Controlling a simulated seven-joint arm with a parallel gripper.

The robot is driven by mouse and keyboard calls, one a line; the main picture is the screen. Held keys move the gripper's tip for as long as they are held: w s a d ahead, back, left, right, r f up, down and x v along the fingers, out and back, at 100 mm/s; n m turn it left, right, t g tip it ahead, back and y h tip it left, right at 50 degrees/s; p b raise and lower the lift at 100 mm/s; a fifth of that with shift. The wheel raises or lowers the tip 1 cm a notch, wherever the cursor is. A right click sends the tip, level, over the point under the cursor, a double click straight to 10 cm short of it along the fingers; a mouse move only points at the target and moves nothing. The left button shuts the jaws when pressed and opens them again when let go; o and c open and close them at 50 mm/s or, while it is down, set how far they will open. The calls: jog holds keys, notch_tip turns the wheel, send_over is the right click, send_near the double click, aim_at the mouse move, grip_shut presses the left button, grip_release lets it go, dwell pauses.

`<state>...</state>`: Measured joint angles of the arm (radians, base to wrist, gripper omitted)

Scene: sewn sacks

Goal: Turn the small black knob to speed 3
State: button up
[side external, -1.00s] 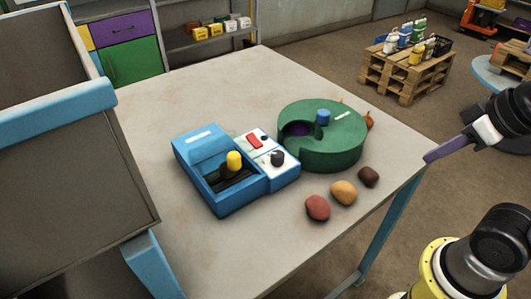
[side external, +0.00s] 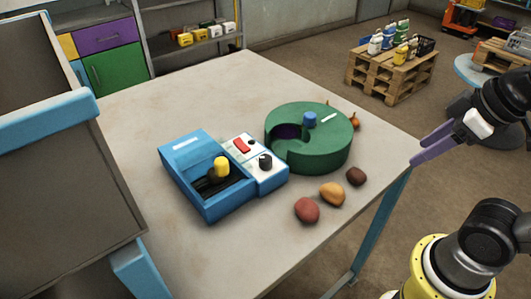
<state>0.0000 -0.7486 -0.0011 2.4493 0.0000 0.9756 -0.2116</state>
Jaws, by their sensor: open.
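A blue machine (side external: 212,205) sits on the table, with a white control panel (side external: 255,176) on its right side. The panel carries a black knob (side external: 265,161) near its middle, a red switch (side external: 241,145) and a smaller black knob or button (side external: 251,142) at its far corner. Speed marks are too small to read, so the knob's setting cannot be told. My gripper (side external: 418,161), with purple fingers, is open and empty. It is at the right, by the table's right corner, well apart from the machine.
A round green container (side external: 310,150) with a blue knob (side external: 310,119) stands just right of the panel. Red (side external: 307,210), yellow (side external: 332,194) and dark brown (side external: 356,176) lumps lie in front of it. A yellow knob (side external: 221,167) stands up in the machine's tray. The near table is clear.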

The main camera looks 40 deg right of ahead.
jog(key=shift+o, duration=0.5)
jog(key=w+a+r+n+g, duration=0.1)
jog(key=w+r+n, duration=0.5)
jog(key=r, duration=0.2)
jog(key=shift+w+a, duration=0.25)
jog(key=shift+w, duration=0.05)
jog(key=n+g, duration=0.4)
jog(key=n, duration=0.4)
send_over(265, 157)
notch_tip(265, 157, down, 5)
notch_tip(265, 157, down, 14)
jog(key=shift+r, duration=0.1)
grip_shut()
